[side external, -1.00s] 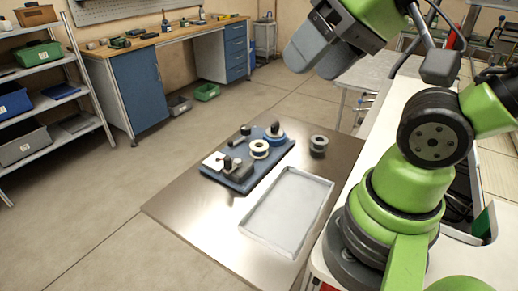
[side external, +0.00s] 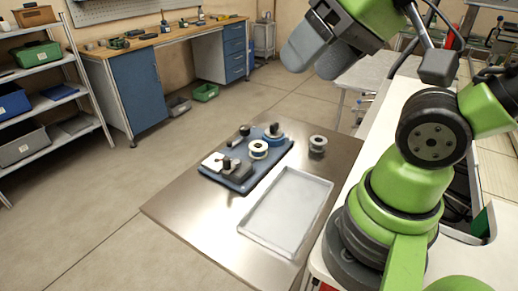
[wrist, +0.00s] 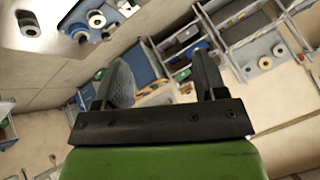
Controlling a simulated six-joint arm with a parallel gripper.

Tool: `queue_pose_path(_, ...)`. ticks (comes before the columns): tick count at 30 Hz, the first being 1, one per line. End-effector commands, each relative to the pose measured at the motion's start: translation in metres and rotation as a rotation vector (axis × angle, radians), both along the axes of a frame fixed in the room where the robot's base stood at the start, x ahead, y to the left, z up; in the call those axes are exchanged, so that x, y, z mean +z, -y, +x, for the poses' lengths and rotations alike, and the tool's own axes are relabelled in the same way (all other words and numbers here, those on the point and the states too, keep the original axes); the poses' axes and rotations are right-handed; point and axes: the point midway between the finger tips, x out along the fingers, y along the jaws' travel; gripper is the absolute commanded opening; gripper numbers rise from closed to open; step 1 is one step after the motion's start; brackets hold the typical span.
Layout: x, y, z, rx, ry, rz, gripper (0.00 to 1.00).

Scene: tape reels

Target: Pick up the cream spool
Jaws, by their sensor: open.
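The cream spool (side external: 258,149) lies on the blue board (side external: 243,182) on the metal table, just in front of a blue-and-white spool (side external: 274,137). In the wrist view, a pale ring that looks like the cream spool (wrist: 97,19) shows at the upper left, beside the blue one (wrist: 79,32). My gripper (side external: 316,58) is open and empty, high above and behind the board, well apart from the spool. In the wrist view, my gripper (wrist: 164,76) shows its two fingers spread, with nothing between them.
Dark and grey blocks (side external: 237,169) sit on the board's left part. The table's left front is bare.

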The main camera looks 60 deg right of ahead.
Motion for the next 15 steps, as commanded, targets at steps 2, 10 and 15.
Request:
queue_pose_path(2,0.000,0.000,0.000,0.000,0.000,0.000,0.66)
queue_pose_path(10,0.001,0.002,0.006,-0.002,-0.013,-0.009,0.66)
queue_pose_path(15,0.003,0.015,0.040,-0.013,-0.095,-0.056,0.66)
